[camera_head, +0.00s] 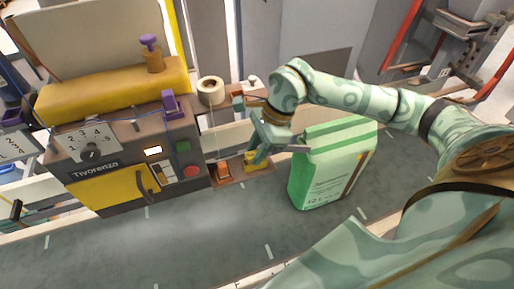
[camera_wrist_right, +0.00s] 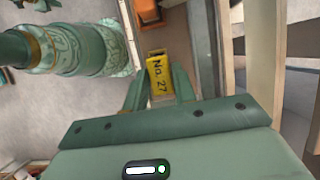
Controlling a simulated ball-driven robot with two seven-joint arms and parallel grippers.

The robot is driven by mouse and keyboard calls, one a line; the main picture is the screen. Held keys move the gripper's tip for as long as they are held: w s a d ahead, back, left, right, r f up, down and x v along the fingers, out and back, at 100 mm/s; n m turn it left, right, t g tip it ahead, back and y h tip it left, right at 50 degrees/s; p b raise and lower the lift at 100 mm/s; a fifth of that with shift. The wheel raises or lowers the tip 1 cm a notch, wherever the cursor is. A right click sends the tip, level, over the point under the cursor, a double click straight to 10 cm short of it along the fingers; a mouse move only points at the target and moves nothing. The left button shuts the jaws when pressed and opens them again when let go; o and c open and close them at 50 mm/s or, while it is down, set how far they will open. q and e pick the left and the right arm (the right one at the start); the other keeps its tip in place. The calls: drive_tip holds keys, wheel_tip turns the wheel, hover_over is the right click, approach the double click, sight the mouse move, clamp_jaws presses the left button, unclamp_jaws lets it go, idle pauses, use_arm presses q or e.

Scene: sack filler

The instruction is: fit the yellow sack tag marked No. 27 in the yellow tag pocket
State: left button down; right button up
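The yellow sack tag marked No. 27 (camera_wrist_right: 159,76) is in the right wrist view, its black lettering facing the camera. My right gripper (camera_wrist_right: 159,82) has one finger along each side of it, seemingly touching both edges. In the head view my right gripper (camera_head: 259,152) points down over a yellow piece (camera_head: 251,156) on a brown ledge, left of the green sack. The fingers partly cover this yellow piece, so I cannot tell tag from pocket there. A yellow edge shows at the tag's far end in the wrist view. My left gripper is not in view.
An orange piece (camera_head: 223,171) stands on the ledge (camera_head: 229,182) just left of my gripper. The grey machine (camera_head: 115,150) with a yellow door is further left. A green sack (camera_head: 329,178) stands close on the right. A tape roll (camera_head: 210,90) is behind. Open floor lies in front.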

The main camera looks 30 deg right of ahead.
drive_tip(key=o, duration=0.3)
drive_tip(key=shift+o, duration=0.2)
drive_tip(key=v, duration=1.6)
drive_tip(key=shift+d+p, duration=0.2)
drive_tip(key=shift+p, duration=0.25)
drive_tip(key=shift+r, duration=0.1)
